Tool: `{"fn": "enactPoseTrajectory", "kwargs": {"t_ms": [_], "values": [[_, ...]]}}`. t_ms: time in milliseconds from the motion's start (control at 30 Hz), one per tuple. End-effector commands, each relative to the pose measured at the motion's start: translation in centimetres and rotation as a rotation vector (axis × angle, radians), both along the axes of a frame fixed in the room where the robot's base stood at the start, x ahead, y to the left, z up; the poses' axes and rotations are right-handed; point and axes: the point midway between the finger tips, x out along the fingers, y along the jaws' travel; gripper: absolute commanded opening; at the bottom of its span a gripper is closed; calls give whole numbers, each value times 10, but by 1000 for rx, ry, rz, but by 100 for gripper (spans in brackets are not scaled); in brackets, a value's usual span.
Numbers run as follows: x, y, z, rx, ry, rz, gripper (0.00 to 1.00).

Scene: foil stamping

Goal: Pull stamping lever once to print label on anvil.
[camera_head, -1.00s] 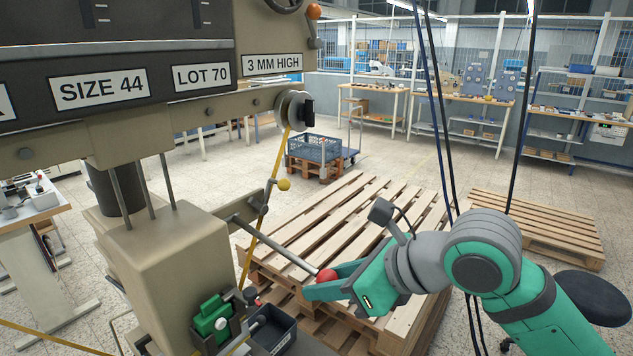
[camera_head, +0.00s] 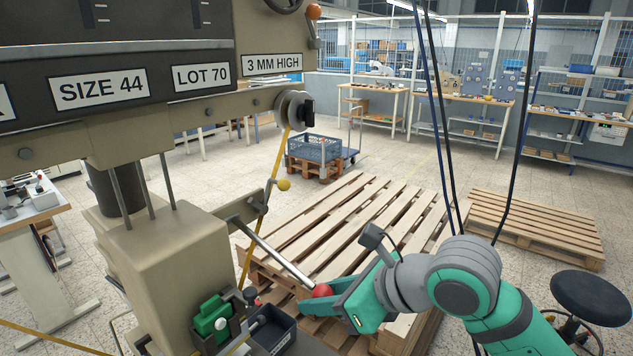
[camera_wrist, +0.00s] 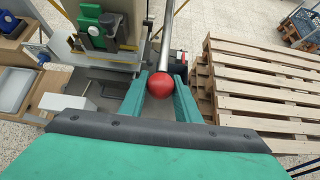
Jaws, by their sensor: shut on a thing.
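The stamping lever is a metal rod (camera_head: 276,256) with a red ball knob (camera_head: 322,291). It sticks out from the beige stamping machine (camera_head: 170,255) and slopes down to the right. My gripper (camera_head: 325,295) is shut on the red knob, with a green finger on each side. The wrist view shows the knob (camera_wrist: 161,85) between my fingertips and the rod (camera_wrist: 167,40) running up from it. The anvil and any label on it cannot be made out.
A dark bin (camera_head: 270,330) and a green clamp-like part (camera_head: 212,318) sit at the machine's base. Stacked wooden pallets (camera_head: 350,225) stand behind my gripper. A black stool (camera_head: 590,298) is at the right. A blue-grey crate (camera_head: 315,148) stands farther back.

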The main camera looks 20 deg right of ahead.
Motion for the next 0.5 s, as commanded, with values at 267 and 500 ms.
{"fn": "enactPoseTrajectory", "kwargs": {"t_ms": [267, 500], "values": [[0, 0, 3, 0, -1, 2, 1], [-4, -3, 19, -1, -3, 1, 1]]}}
